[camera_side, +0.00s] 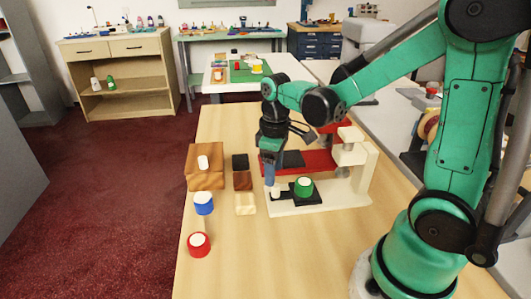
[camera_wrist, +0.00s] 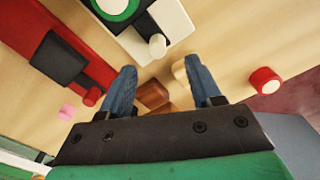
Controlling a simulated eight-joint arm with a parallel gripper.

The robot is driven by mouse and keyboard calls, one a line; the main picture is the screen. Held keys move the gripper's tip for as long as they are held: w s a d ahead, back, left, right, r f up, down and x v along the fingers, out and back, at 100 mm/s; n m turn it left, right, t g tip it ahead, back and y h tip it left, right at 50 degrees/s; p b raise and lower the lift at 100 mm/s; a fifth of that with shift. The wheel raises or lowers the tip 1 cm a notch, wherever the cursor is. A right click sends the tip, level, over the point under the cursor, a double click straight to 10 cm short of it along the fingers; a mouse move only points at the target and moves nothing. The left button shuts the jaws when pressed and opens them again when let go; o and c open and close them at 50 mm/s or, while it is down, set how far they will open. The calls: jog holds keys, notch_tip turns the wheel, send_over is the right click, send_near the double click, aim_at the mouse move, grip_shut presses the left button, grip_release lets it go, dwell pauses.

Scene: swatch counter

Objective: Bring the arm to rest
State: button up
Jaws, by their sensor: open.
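My gripper (camera_side: 271,187) is low over the table, left of the white stand, with its blue fingers pointing down. In the wrist view its two fingers (camera_wrist: 160,68) are spread apart with nothing held between them. A small white knob (camera_side: 276,191) on the white stand (camera_side: 335,200) is close to the fingertips in the side view. In the wrist view the knob (camera_wrist: 158,46) shows beyond the gap between the fingers. I cannot tell whether the gripper touches it. A green cylinder with a white top (camera_side: 304,187) sits on the stand's black pad.
A red stand (camera_side: 325,160) with a dark pad is behind. To the left are dark, brown and pale wood swatches (camera_side: 245,203), a wooden block (camera_side: 205,180) with a white-topped piece, a blue cylinder (camera_side: 204,204) and a red cylinder (camera_side: 199,245). The front table is clear.

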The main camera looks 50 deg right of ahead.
jog(key=shift+r, duration=0.45)
jog(key=shift+s+a+r+t, duration=0.1)
jog(key=shift+a+r+t, duration=0.15)
jog(key=shift+r+t, duration=0.1)
jog(key=s+a+r+m+t, duration=0.2)
jog(key=a+r+m+t, duration=0.1)
jog(key=a+r+t, duration=0.2)
jog(key=shift+a+m+t, duration=0.25)
jog(key=shift+m+t, duration=0.05)
jog(key=shift+t, duration=0.45)
dwell(0.7)
